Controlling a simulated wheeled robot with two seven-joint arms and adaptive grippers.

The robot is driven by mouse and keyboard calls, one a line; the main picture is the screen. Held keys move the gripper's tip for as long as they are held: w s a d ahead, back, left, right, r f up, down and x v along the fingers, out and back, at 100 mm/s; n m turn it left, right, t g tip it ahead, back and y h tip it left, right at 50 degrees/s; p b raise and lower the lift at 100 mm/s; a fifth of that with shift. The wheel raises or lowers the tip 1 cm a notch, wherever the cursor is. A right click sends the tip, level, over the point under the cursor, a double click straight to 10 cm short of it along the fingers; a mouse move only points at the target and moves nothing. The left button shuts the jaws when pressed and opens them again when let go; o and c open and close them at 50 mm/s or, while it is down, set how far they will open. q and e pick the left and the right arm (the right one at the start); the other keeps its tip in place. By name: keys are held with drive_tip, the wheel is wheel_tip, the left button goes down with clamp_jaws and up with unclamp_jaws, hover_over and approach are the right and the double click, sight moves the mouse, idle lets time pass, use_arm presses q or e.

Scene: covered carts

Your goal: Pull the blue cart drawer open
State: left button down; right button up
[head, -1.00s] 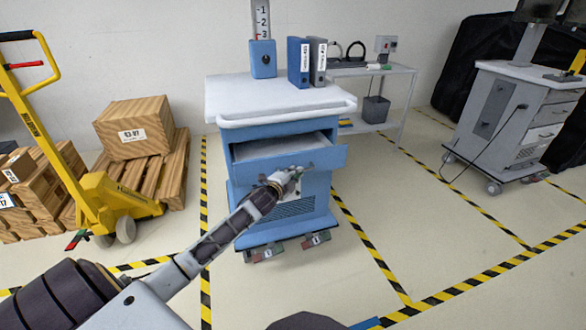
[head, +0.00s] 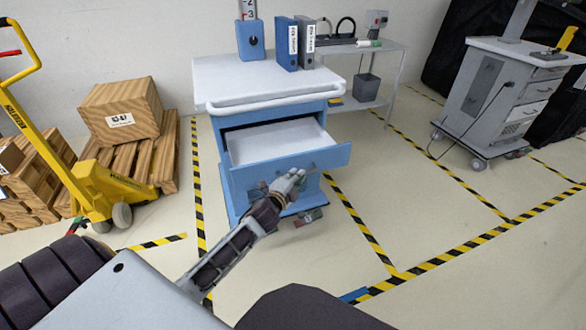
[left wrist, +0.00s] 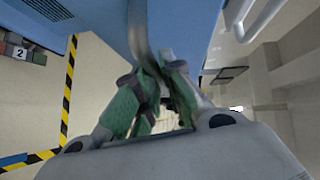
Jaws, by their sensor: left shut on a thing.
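The blue cart (head: 230,125) stands in the middle of the head view, with a white top. Its blue drawer (head: 330,157) is pulled well out, and its pale, empty-looking inside shows. My left gripper (head: 290,182) is at the drawer's front. In the left wrist view, the green-padded fingers of my left gripper (left wrist: 156,92) are closed around the grey bar handle (left wrist: 139,40) on the blue drawer front. The handle is mostly hidden by the gripper in the head view. My right gripper is not in view.
Binders (head: 287,45) and a blue box (head: 250,40) stand on or behind the cart top. A yellow pallet jack (head: 95,190) and wooden crates (head: 122,110) are at left. A grey cart (head: 500,95) stands at right. Floor before the blue cart is open.

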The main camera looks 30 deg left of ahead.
use_arm(q)
drive_tip(key=shift+s+d, duration=0.3)
drive_tip(key=shift+d, duration=0.05)
drive_tip(key=c, duration=1.5)
unclamp_jaws()
drive_tip(key=shift+s+d+r, duration=0.15)
drive_tip(key=shift+s+r, duration=0.1)
drive_tip(key=shift+s, duration=1.7)
drive_tip(key=shift+s+d+r, duration=0.1)
drive_tip(key=shift+s+r, duration=0.2)
drive_tip(key=shift+s, duration=1.7)
drive_tip(key=shift+s+d+r, duration=0.15)
drive_tip(key=shift+s+r, duration=0.1)
drive_tip(key=shift+s, duration=1.7)
drive_tip(key=shift+f, duration=0.1)
